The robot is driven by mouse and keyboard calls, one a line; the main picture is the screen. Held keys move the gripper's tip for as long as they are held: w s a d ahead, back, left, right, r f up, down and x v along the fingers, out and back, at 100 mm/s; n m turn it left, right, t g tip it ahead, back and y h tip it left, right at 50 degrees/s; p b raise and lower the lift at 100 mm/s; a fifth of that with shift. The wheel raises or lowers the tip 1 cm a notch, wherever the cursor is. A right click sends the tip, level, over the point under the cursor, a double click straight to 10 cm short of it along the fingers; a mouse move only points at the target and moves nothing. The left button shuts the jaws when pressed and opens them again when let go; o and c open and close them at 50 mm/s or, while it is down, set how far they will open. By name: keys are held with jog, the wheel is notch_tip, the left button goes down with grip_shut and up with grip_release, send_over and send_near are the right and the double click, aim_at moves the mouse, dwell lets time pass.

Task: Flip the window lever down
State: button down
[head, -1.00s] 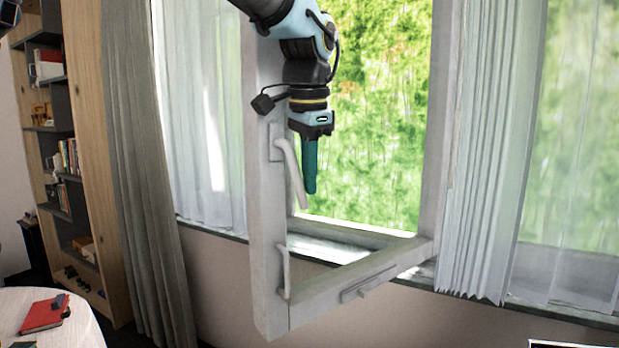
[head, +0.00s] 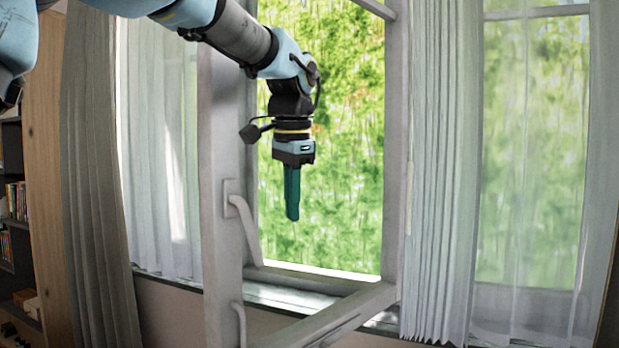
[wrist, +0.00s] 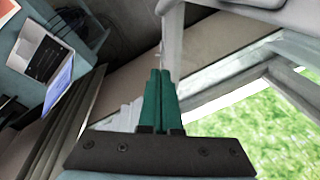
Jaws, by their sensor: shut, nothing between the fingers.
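The window lever (head: 246,228) is a pale grey handle on the left upright of the open window sash (head: 221,150). From its mounting plate it slants down and slightly right. A second, smaller handle (head: 240,322) sits lower on the same upright. My gripper (head: 292,218) points down, its teal fingers closed together and empty. In the head view it is to the right of the lever with a visible gap. The wrist view shows the closed fingertips (wrist: 161,72) near a pale upright piece; I cannot tell whether this is the lever or the frame.
The sash stands open, its bottom rail (head: 345,312) reaching toward the window opening. Grey curtains (head: 95,180) hang at left and sheer curtains (head: 440,170) at right. A bookshelf (head: 15,215) stands at far left. The wrist view shows a laptop-like object (wrist: 45,65).

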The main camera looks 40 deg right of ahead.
jog(key=d+r, duration=0.3)
jog(key=r, duration=0.2)
jog(key=shift+s+d, duration=0.2)
jog(key=shift+s, duration=0.15)
jog(key=shift+s, duration=0.1)
